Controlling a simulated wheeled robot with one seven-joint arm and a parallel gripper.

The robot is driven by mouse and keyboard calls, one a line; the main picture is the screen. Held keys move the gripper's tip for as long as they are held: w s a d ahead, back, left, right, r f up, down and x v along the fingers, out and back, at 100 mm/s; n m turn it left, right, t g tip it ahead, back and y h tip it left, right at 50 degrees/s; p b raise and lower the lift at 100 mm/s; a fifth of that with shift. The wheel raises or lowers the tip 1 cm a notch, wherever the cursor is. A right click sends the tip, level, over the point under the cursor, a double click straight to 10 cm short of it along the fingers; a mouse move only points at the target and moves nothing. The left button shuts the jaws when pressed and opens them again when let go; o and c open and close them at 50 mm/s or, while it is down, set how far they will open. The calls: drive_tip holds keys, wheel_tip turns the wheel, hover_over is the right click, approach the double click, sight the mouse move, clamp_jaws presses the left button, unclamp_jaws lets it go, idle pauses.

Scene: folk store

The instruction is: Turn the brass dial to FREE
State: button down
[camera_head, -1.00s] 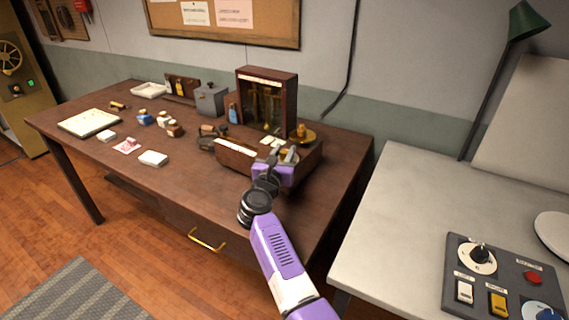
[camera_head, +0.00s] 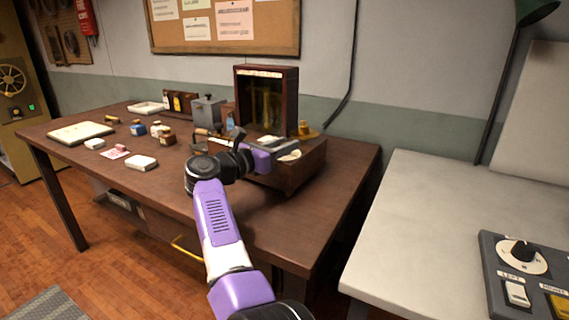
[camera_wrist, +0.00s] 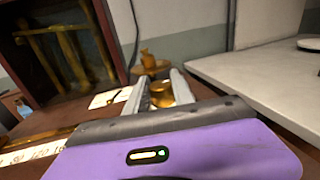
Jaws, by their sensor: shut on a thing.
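A dark wooden balance box (camera_head: 290,178) stands on the desk, with a tall glass-fronted case (camera_head: 266,100) behind it. My gripper (camera_head: 284,150) is over the top of the box, reaching in from the left. In the wrist view, my gripper's two pale fingers (camera_wrist: 161,90) are closed around a small brass piece (camera_wrist: 162,94), which looks like the dial's knob. The fingers and the purple gripper body hide most of the dial. I cannot read a FREE mark or tell where the dial points.
A brass pan with a weight (camera_wrist: 149,64) stands just beyond the fingers. A numbered strip (camera_wrist: 32,152) lies at lower left. Bottles and boxes fill the desk's left part. A pale worktop (camera_head: 440,210) with a switch panel (camera_head: 530,275) is at right.

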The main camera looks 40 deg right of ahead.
drive_tip(key=m+g+b, duration=0.1)
drive_tip(key=b, duration=0.2)
drive_tip(key=shift+f, duration=0.3)
drive_tip(key=shift+r+m+g+b, duration=0.25)
drive_tip(key=shift+m+g+b, duration=0.05)
drive_tip(key=shift+g+b, duration=0.3)
drive_tip(key=c, duration=1.1)
unclamp_jaws()
drive_tip(key=shift+w+a, duration=0.2)
drive_tip(key=shift+a, duration=3.65)
